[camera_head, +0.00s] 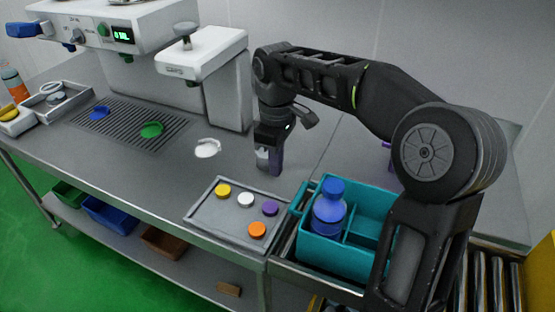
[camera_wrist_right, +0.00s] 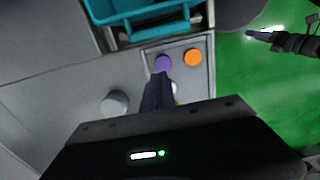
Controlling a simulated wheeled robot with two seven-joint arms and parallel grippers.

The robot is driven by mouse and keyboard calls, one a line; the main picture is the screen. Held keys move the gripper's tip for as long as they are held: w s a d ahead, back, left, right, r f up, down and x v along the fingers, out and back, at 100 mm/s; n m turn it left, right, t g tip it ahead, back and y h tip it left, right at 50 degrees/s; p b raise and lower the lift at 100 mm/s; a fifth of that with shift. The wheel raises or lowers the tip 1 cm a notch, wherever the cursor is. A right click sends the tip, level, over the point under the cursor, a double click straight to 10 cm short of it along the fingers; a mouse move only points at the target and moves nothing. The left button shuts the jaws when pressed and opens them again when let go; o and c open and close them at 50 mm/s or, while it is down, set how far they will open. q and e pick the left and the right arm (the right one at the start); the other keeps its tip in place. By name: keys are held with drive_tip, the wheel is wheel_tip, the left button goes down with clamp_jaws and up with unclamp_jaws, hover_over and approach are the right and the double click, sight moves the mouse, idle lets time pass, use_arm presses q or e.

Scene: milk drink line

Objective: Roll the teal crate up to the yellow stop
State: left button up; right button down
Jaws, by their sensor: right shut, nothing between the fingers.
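The teal crate (camera_head: 335,258) sits at the right end of the counter in the head view, partly covered by my right arm. It has inner dividers, and a blue bottle (camera_head: 328,212) stands in its left part. In the right wrist view the crate (camera_wrist_right: 150,14) is cut off by the top edge. My right gripper (camera_head: 268,162) points down over the counter, left of the crate and apart from it. Its fingers (camera_wrist_right: 160,82) are shut and empty. A dark gripper-like part (camera_wrist_right: 284,40), perhaps my left one, shows in the right wrist view.
A grey tray (camera_head: 206,214) with yellow, white, purple and orange discs lies left of the crate. Metal rollers (camera_head: 488,287) run at the lower right. A white coffee machine (camera_head: 200,55) stands at the back left. Bare counter (camera_head: 175,190) lies around a white round piece (camera_head: 207,148).

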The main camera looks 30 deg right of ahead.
wheel_tip(320, 180, down, 5)
drive_tip(key=shift+s+f, duration=0.1)
drive_tip(key=shift+f, duration=0.1)
drive_tip(key=shift+s+d+p, duration=0.35)
drive_tip(key=shift+s+d, duration=0.25)
drive_tip(key=shift+s, duration=0.2)
drive_tip(key=shift+s+d+p, duration=0.35)
drive_tip(key=shift+s+d, duration=0.2)
drive_tip(key=shift+s, duration=0.2)
